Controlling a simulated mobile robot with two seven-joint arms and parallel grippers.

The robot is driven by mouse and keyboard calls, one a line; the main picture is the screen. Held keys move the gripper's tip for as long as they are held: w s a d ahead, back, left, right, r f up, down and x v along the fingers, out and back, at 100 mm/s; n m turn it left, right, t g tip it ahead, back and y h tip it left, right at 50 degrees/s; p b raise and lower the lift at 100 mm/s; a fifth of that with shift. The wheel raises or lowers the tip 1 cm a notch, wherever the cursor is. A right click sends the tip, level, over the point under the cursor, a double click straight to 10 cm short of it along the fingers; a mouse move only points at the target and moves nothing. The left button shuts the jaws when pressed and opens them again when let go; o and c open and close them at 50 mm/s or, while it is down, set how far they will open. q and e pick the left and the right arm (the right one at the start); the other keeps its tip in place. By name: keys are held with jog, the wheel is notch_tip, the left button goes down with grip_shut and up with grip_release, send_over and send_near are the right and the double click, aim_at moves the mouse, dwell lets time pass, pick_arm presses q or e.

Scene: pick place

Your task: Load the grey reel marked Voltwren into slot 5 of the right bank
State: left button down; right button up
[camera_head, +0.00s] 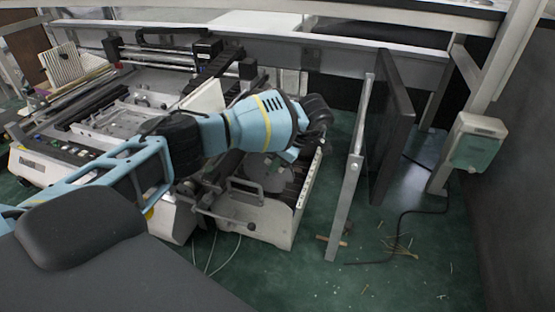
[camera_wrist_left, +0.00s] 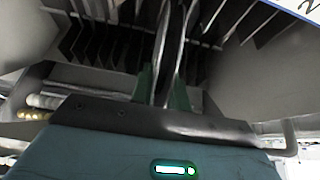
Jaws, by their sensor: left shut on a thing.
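My left arm reaches over the feeder bank (camera_head: 308,182) in the head view, and its forearm hides most of the gripper there. In the left wrist view, the green fingers of my left gripper (camera_wrist_left: 162,86) are shut on a thin grey reel (camera_wrist_left: 166,52), seen nearly edge-on. The reel is upright among the bank's dark dividers (camera_wrist_left: 100,40); how deep it sits in a slot I cannot tell. The Voltwren mark and slot numbers are not readable. My right gripper is not in view.
A white and grey machine (camera_head: 110,120) with rails stands left of the bank. A dark upright panel (camera_head: 392,130) on a metal frame stands close on the right. A cable (camera_head: 420,212) and scraps lie on the green floor, which is otherwise open at the lower right.

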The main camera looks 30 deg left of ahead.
pick_arm(q)
jog(key=shift+f, duration=1.15)
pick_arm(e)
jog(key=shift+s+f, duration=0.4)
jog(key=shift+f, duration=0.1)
pick_arm(q)
jog(key=c, duration=1.3)
grip_release()
jog(key=shift+o, duration=0.5)
jog(key=shift+o, duration=1.3)
jog(key=shift+r, duration=0.1)
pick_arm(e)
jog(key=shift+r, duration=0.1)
pick_arm(q)
jog(key=shift+r+p, duration=0.85)
jog(key=shift+r, duration=3.1)
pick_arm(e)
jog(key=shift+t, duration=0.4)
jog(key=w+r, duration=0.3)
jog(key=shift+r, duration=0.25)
